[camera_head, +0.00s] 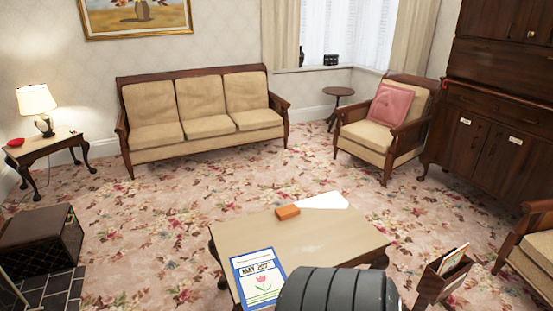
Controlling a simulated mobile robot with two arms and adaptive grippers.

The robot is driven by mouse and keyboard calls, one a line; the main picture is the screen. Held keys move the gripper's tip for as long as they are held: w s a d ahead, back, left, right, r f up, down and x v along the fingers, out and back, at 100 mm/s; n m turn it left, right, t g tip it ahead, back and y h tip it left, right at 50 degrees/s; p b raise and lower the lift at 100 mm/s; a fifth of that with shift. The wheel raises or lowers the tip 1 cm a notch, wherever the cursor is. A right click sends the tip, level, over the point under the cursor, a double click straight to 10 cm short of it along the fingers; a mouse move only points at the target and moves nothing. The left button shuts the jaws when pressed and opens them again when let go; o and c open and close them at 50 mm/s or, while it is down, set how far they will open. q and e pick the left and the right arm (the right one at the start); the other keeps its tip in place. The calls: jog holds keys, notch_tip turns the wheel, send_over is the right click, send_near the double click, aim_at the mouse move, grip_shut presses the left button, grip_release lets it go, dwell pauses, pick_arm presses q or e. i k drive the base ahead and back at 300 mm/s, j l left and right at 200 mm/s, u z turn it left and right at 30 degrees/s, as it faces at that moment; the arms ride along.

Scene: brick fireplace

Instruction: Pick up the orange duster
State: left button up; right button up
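A small orange block-shaped object (287,212), which fits the orange duster, lies near the far edge of the low wooden coffee table (310,245). It lies just left of a flat white thing (324,201) at the table's far edge. Nothing covers the orange object. Neither of my grippers shows in this view.
A calendar (258,278) lies at the table's near left corner. A magazine rack (442,276) stands right of the table. Beyond are a sofa (205,110) and an armchair (385,125). A dark box (40,240) is at left. Carpet between table and sofa is clear.

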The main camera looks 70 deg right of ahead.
aim_at(286, 212)
jog(key=z, duration=2.35)
jog(key=i+l, duration=0.15)
jog(key=l, duration=0.25)
jog(key=i+l+z, duration=0.1)
jog(key=l, duration=0.25)
jog(key=i+l, duration=0.15)
jog(key=l, duration=0.25)
jog(key=i+l+z, duration=0.1)
jog(key=l, duration=0.25)
jog(key=i, duration=0.05)
